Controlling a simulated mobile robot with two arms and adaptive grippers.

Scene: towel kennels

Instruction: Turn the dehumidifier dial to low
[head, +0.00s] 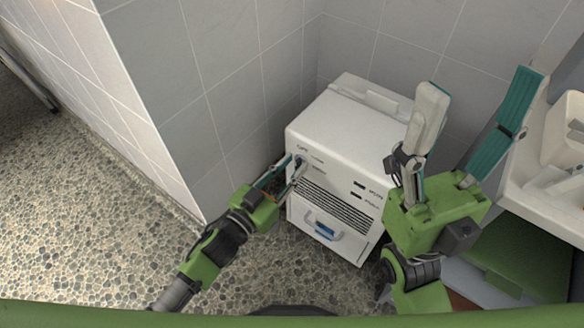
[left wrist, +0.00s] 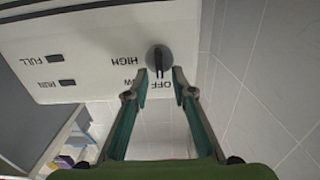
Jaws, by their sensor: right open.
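The white dehumidifier (head: 345,128) stands on the floor in the tiled corner, its front facing me. Its dark round dial (left wrist: 158,58) is at the upper left of the front panel and shows upside down in the left wrist view. HIGH, OFF and a partly covered LOW label surround it; its pointer appears to face OFF. My left gripper (head: 296,170) is at the dial. In the left wrist view its fingertips (left wrist: 161,75) are spread on either side of the dial, with gaps visible; contact is unclear. My right gripper (head: 479,82) is open and empty, raised right of the dehumidifier.
FULL and RUN indicators (left wrist: 61,69) sit on the same panel. Tiled walls stand close behind and left. A white counter (head: 522,193) is at the right. Pebbled floor (head: 100,215) is clear at left.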

